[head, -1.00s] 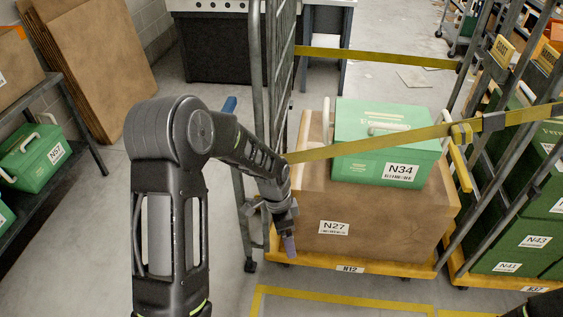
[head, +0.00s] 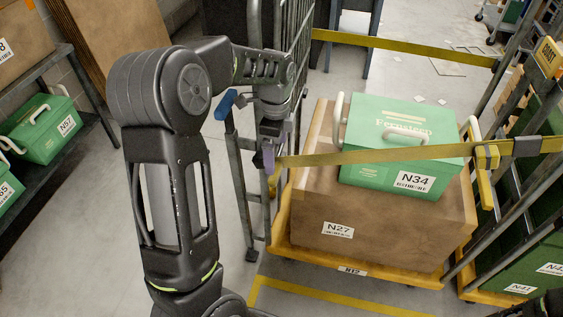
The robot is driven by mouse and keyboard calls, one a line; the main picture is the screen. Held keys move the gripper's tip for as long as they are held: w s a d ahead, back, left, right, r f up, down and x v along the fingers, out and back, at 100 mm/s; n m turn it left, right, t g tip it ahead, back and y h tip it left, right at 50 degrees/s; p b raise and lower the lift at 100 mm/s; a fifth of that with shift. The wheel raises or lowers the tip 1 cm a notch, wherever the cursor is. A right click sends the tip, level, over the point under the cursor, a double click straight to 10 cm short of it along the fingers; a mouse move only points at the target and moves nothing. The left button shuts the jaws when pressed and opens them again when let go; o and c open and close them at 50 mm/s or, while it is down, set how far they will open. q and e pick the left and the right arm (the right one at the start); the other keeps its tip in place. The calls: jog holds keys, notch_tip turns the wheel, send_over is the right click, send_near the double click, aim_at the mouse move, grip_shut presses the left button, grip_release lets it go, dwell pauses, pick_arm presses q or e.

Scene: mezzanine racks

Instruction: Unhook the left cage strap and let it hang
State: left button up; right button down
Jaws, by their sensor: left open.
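The yellow front strap (head: 375,155) of the left cage stretches across the cage opening, in front of the green box N34 (head: 440,163). Its left end is at the cage's left side, next to my left gripper (head: 268,158), and the hook there is hidden or too small to make out. Its right end meets a yellow and grey fitting (head: 487,156) on the right post. My left gripper is open, pointing down at the strap's left end; I cannot tell whether it touches the strap. My right gripper is out of view.
The cage's orange base (head: 375,266) carries a brown carton N27 (head: 405,225) under the green box. A second yellow strap (head: 405,48) crosses the back. Another cage with green boxes stands at right. A dark shelf (head: 58,165) stands at left. Yellow floor lines (head: 330,299) run in front.

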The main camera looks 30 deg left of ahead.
pick_arm(q)
jog(key=shift+s, duration=0.15)
jog(key=shift+f, duration=0.45)
notch_tip(320, 180, down, 7)
jog(key=shift+r+p, duration=0.1)
jog(key=shift+p, duration=0.6)
